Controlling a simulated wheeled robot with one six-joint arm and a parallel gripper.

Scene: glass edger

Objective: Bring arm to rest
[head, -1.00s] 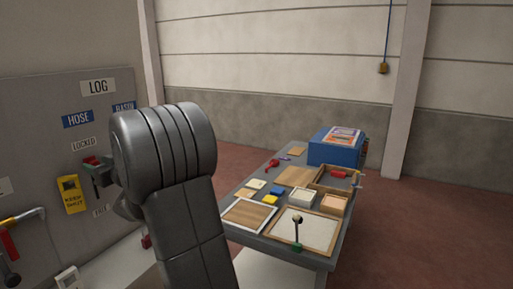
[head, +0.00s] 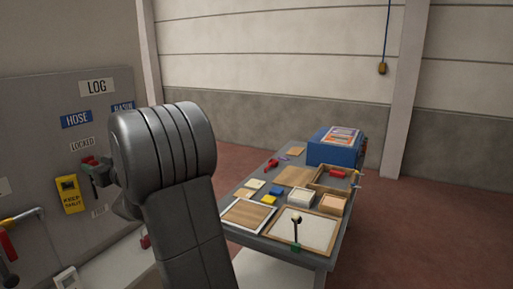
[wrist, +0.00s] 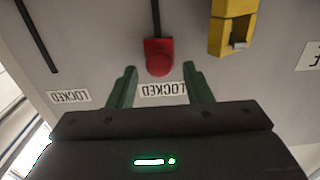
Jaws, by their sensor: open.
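My arm (head: 185,215) stands large in the middle left of the head view and hides part of the panel behind it. My gripper (wrist: 157,80) shows in the wrist view with its two green fingers spread apart and nothing between them. A red knob (wrist: 159,57) on a dark stem sits on the grey panel just beyond the fingertips. I cannot tell how far it is from them. A LOCKED label (wrist: 163,89) shows upside down between the fingers.
A workbench (head: 325,258) with trays, small blocks and a blue box (head: 335,150) stands at right. Red floor lies open beyond it.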

